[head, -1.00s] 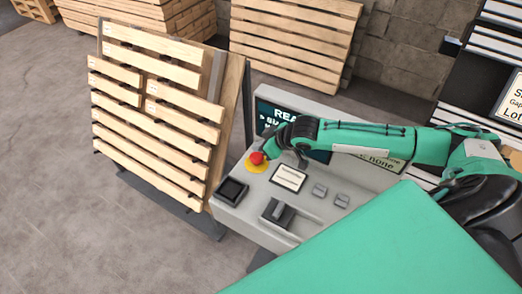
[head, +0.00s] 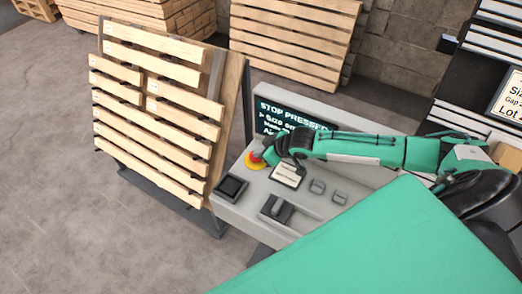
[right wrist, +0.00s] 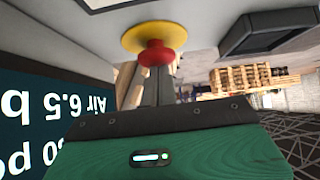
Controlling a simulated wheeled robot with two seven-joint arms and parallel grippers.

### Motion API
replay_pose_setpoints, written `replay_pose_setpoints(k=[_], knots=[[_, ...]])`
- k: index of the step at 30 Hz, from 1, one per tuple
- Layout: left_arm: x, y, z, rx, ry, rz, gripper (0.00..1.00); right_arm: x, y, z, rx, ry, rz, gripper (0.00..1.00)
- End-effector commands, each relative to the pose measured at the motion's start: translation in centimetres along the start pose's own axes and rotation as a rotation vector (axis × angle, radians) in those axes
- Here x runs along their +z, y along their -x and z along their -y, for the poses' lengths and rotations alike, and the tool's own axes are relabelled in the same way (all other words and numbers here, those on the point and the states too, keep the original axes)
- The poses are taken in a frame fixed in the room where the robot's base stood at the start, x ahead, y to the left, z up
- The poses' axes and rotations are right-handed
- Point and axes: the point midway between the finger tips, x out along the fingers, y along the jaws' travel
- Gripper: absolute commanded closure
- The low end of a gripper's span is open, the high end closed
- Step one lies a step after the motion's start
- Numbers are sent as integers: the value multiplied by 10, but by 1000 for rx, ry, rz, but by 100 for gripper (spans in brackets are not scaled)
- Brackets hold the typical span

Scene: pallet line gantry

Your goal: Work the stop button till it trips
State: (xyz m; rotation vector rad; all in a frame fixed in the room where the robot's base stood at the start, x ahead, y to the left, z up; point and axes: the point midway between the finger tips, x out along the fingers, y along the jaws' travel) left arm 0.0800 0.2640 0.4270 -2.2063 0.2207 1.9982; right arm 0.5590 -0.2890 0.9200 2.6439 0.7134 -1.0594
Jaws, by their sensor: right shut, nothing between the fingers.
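The stop button is a red mushroom head on a yellow disc (head: 254,162) on the grey console (head: 240,205). In the head view my right gripper (head: 264,154) covers part of the red button. In the right wrist view the red button (right wrist: 159,53) stands at the tips of my shut right gripper (right wrist: 158,78), which touches or nearly touches it. The fingers hold nothing. The console's screen (head: 285,116) reads "STOP PRESSED", partly hidden by my right arm. My left gripper is not in view.
The console also carries a black square part (head: 231,187), a lever-like switch (head: 277,208), small grey knobs (head: 317,187) and a label plate (head: 288,175). A slatted pallet (head: 160,115) leans at the left. More pallets (head: 290,45) stand behind.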

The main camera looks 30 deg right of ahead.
Motion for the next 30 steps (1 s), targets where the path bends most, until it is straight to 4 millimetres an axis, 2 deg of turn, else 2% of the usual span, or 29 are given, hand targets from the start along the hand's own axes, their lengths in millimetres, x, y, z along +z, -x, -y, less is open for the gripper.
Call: replay_pose_setpoints(k=[1, 8, 14, 21, 24, 30], knots=[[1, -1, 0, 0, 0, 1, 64, 13, -4, 4, -6, -6, 25, 100], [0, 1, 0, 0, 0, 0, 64, 15, -3, 5, -6, -9, 32, 100], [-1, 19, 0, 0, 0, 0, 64, -1, 9, 3, -5, -8, 27, 100], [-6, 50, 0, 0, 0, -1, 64, -34, 32, 0, 1, -2, 6, 100], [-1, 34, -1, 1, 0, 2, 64, -27, 44, -2, 3, 0, 4, 100], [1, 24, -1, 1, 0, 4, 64, -30, 80, -2, 4, 3, 2, 100]])
